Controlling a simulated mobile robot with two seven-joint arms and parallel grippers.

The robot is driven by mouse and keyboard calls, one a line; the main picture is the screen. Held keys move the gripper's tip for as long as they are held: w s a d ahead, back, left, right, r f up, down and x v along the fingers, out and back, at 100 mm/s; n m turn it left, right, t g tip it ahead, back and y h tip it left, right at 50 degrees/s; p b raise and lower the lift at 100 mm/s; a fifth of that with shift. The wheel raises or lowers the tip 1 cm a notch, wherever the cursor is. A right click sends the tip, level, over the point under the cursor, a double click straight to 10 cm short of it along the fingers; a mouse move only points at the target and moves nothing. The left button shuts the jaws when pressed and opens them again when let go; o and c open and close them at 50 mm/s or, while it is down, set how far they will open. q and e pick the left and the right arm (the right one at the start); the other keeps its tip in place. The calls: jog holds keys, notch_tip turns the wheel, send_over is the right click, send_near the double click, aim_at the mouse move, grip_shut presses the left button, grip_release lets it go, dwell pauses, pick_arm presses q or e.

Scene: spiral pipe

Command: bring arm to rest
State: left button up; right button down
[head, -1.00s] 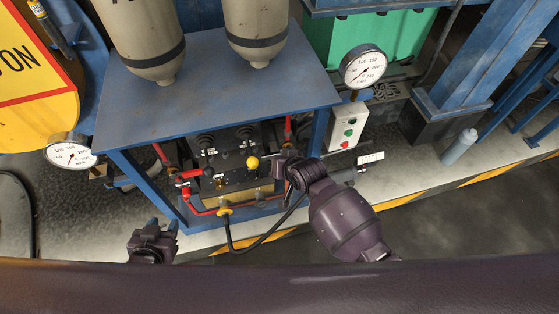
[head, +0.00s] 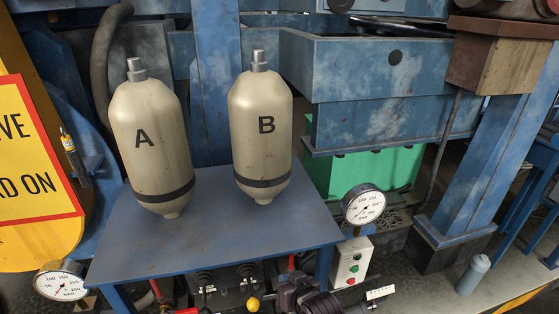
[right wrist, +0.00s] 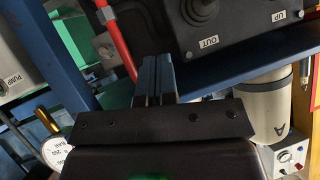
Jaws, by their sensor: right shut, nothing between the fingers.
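My right gripper (right wrist: 155,80) is shut and empty in the right wrist view, its two dark fingers together. It points toward a black control panel (right wrist: 240,30) with a joystick and OUT and UP labels, with a gap I cannot judge. In the head view my right gripper (head: 290,290) shows at the bottom edge, in front of the low panel beside a yellow knob (head: 253,304). Most of the right arm is cut off below. My left gripper is not in view.
A blue table (head: 225,225) carries tanks A (head: 152,150) and B (head: 260,130). Dial gauges stand at left (head: 61,280) and right (head: 364,204), above a button box (head: 352,262). A red pipe (right wrist: 118,40) and blue post (right wrist: 52,60) are close to the right gripper.

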jog(key=s+d+r+t+h, duration=0.15)
jog(key=s+d, duration=0.25)
jog(key=d, duration=0.4)
jog(key=s+d+r+t+h, duration=0.15)
jog(key=s+d, duration=0.25)
jog(key=d, duration=0.5)
jog(key=s+d+f+m+g+h, duration=0.1)
jog(key=s+d+f, duration=0.2)
jog(key=s, duration=0.4)
jog(key=s+d+f+m+h, duration=0.1)
jog(key=s+d+f+h, duration=0.1)
jog(key=s+d, duration=0.4)
jog(key=shift+s+f+g, duration=0.4)
jog(key=shift+s+f, duration=0.35)
jog(key=shift+f, duration=0.15)
jog(key=c, duration=1.8)
grip_release()
